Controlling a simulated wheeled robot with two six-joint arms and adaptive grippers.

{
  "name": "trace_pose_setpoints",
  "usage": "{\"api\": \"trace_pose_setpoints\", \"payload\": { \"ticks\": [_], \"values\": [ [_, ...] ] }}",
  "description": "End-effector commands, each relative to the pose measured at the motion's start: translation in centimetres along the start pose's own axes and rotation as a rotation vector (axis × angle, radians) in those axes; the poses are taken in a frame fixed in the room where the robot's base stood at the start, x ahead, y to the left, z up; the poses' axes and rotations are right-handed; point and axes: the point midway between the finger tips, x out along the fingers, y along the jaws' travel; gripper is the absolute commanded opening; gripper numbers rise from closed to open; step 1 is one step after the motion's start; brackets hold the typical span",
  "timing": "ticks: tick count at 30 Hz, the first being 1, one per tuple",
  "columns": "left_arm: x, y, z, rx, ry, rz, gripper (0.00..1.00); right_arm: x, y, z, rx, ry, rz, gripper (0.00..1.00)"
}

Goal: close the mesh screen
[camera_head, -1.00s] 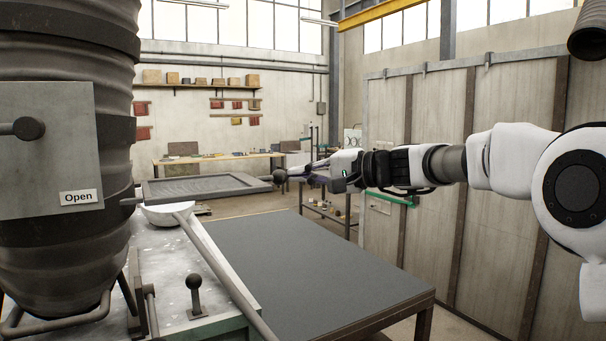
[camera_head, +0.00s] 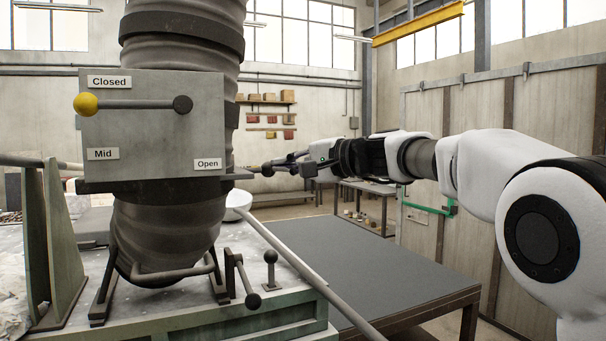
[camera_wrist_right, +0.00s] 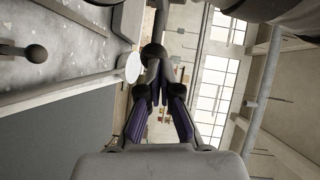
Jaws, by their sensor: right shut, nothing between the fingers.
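The mesh screen (camera_head: 240,174) is mostly hidden behind the ribbed vessel in the head view; only a dark edge seems to show at the vessel's right. A dark ball knob (camera_head: 267,170) shows just right of that edge. My right gripper (camera_head: 277,164) reaches in from the right with its tips at or close beside the knob. In the right wrist view the gripper's purple fingers (camera_wrist_right: 157,92) are together, with a dark ball (camera_wrist_right: 153,51) just beyond the tips. Contact cannot be told. My left gripper is not in view.
The ribbed vessel (camera_head: 170,235) carries a panel (camera_head: 150,135) labelled Closed, Mid and Open, with a yellow-tipped lever (camera_head: 86,104). The dark tabletop (camera_head: 385,262) is clear.

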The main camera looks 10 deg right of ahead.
Motion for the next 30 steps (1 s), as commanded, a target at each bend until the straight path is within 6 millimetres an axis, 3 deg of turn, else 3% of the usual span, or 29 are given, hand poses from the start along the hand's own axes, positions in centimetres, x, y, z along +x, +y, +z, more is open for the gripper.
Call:
{"api": "trace_pose_setpoints", "payload": {
  "ticks": [8, 20, 23, 27, 30],
  "values": [
    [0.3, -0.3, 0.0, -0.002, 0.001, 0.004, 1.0, 0.8, 0.0, 0.8, -0.002, -0.001, 0.008, 0.0],
    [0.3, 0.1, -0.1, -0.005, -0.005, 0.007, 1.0, 0.2, 0.0, -0.7, 0.0, -0.001, 0.01, 0.0],
    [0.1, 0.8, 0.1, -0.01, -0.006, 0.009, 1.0, -1.4, -0.2, -2.2, 0.0, -0.001, 0.009, 0.0],
    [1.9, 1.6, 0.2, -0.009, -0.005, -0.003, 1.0, -7.0, 0.6, -3.0, 0.005, 0.001, -0.003, 0.0],
    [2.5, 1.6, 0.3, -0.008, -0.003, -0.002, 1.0, -9.7, 0.4, -2.7, 0.004, 0.001, -0.003, 0.0]
  ]
}}
